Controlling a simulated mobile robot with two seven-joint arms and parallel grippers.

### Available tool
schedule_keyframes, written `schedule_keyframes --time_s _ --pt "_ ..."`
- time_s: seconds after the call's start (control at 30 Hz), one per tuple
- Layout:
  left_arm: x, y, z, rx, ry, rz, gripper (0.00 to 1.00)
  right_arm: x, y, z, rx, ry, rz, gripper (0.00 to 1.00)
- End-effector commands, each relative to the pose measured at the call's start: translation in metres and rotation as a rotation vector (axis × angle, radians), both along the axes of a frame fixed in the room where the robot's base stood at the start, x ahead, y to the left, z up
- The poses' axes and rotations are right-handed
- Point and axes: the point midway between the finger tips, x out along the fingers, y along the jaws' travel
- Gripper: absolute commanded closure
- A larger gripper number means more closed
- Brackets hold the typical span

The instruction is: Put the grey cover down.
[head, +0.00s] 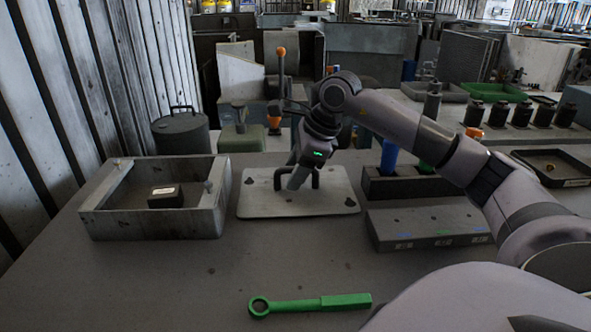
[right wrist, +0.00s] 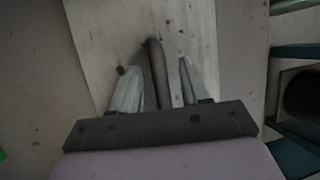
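The grey cover (head: 260,198) is a flat pale plate with a dark handle on top. In the head view it lies flat, apparently on the table, right of the open grey housing box. My right gripper (head: 297,181) points down at the cover's handle. In the right wrist view the handle (right wrist: 156,65) stands between the two fingers (right wrist: 160,78). The fingers are spread, with a gap visible between the handle and the right-hand finger. The cover (right wrist: 100,40) shows beneath them. My left gripper is not in view.
The open housing box (head: 150,225) holds a small dark block (head: 165,196). A green ring wrench (head: 310,304) lies at the front. A grey block (head: 430,226) and a dark holder (head: 400,186) with blue and green items stand right of the cover. The front left of the table is clear.

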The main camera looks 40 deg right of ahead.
Motion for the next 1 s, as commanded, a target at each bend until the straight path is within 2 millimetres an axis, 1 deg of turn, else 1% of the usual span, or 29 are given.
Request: schedule_keyframes --time_s 0.17,0.27,0.37,0.6,0.7,0.8,1.0 --pt "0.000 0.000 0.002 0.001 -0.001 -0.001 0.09 0.000 0.000 0.002 0.000 0.000 0.000 0.54" --pt "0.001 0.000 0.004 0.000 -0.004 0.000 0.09 -0.001 -0.001 0.009 -0.001 -0.003 -0.001 0.54" --pt "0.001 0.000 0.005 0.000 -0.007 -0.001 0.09 -0.007 -0.004 0.024 -0.002 -0.004 0.000 0.54" --pt "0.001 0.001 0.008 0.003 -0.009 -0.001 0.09 -0.027 -0.013 0.072 -0.001 -0.005 -0.001 0.54" --pt "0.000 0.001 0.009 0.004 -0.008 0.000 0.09 -0.035 -0.017 0.089 -0.001 -0.004 -0.001 0.54" --pt "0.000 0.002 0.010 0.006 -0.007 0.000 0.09 -0.040 -0.019 0.102 0.000 -0.003 0.000 0.54" --pt "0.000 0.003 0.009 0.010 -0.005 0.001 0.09 -0.046 -0.021 0.112 0.000 -0.001 0.000 0.54"
